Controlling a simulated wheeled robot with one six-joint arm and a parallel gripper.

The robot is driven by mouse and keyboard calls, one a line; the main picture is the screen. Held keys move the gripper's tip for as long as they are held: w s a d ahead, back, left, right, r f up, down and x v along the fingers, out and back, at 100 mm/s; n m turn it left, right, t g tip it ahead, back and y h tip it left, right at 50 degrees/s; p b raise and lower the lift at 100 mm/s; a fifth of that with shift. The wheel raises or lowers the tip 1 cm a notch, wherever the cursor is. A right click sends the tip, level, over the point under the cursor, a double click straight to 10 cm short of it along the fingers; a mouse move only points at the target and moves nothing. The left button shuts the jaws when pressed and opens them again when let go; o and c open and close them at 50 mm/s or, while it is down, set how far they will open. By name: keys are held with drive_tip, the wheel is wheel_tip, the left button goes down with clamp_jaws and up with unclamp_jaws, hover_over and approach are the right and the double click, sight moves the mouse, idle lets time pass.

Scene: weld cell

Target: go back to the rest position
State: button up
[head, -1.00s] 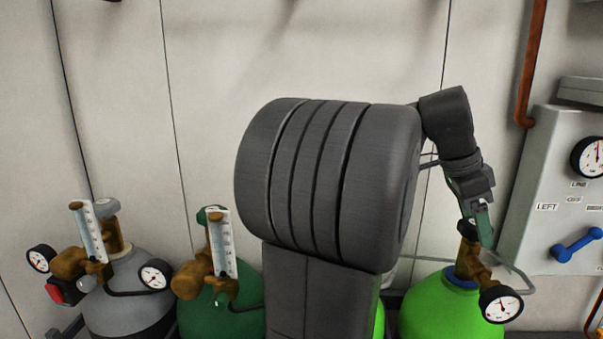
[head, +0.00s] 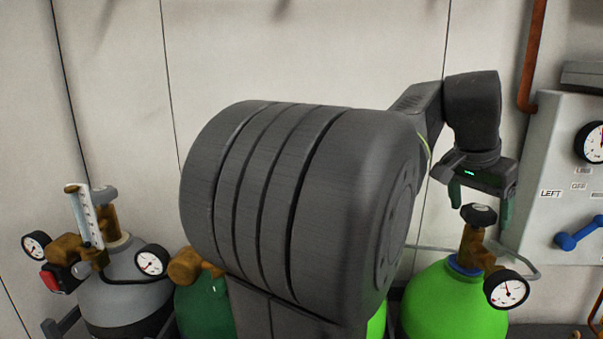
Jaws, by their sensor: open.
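My gripper (head: 481,207) is open and empty in the head view, right of centre. Its two green-tipped fingers point down, just above the black knob of the bright green cylinder's valve (head: 472,247). A small gap seems to show between the fingers and the knob, though depth is hard to judge. My thick dark arm link fills the middle of the view and hides part of the cylinders behind it.
A bright green cylinder (head: 440,305) with a gauge (head: 506,289) stands at lower right. A grey cylinder (head: 125,295) and a dark green cylinder (head: 203,305) stand at left. A panel (head: 545,160) with a blue handle (head: 578,234) is at right. The upper wall is clear.

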drive_tip(key=shift+s+n+t+y+b, duration=0.1)
drive_tip(key=shift+n+t+y+b, duration=0.45)
drive_tip(key=shift+n, duration=1.25)
